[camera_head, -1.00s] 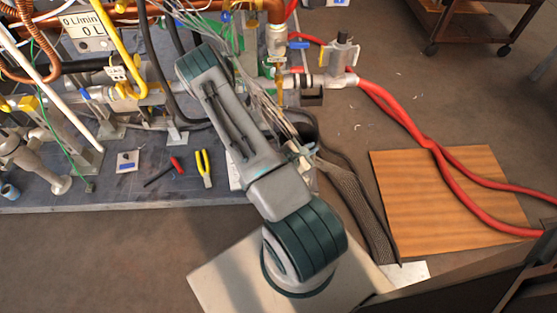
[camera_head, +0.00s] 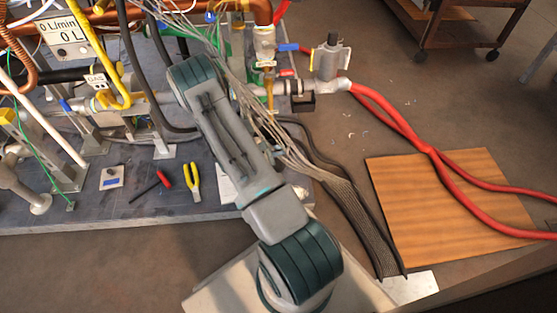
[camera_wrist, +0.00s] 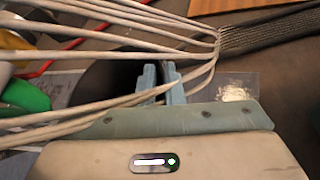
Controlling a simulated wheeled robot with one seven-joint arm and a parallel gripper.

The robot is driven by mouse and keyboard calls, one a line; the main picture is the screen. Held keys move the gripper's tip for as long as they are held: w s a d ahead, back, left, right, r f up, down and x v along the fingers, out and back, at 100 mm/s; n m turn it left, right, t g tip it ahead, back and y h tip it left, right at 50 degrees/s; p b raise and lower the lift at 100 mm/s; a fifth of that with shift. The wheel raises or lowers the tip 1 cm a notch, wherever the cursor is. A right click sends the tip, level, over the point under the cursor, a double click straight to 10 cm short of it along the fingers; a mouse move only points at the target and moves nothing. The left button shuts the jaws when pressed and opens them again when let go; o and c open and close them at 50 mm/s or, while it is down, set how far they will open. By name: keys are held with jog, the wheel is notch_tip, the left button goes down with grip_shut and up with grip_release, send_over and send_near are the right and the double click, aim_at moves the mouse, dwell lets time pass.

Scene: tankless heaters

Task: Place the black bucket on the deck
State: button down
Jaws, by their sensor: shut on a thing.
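My gripper (camera_wrist: 160,75) shows in the wrist view as two pale blue fingers close together. A dark rounded thing (camera_wrist: 108,84), which looks like the black bucket, is right at the fingers, and they are shut on its edge. Cables in front hide part of it. In the head view my arm and its cables hide the gripper, and I cannot make out the bucket clearly. The deck (camera_head: 110,212) is the dark grey-blue platform at left under the pipe rig.
Yellow pliers (camera_head: 195,182), a red-handled tool (camera_head: 163,178) and a small white plate (camera_head: 111,178) lie on the deck. Red hoses (camera_head: 400,128) run right over a wooden board (camera_head: 410,215) on the floor. A brown cart (camera_head: 465,25) stands at the back right.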

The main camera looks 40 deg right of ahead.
aim_at(278, 160)
jog(key=shift+w+f+b, duration=0.15)
jog(key=shift+f+b, duration=0.9)
jog(key=shift+f, duration=0.95)
jog(key=shift+f, duration=0.25)
jog(key=c, duration=1.5)
grip_release()
jog(key=shift+r, duration=0.1)
jog(key=shift+c, duration=0.2)
jog(key=shift+r, duration=0.1)
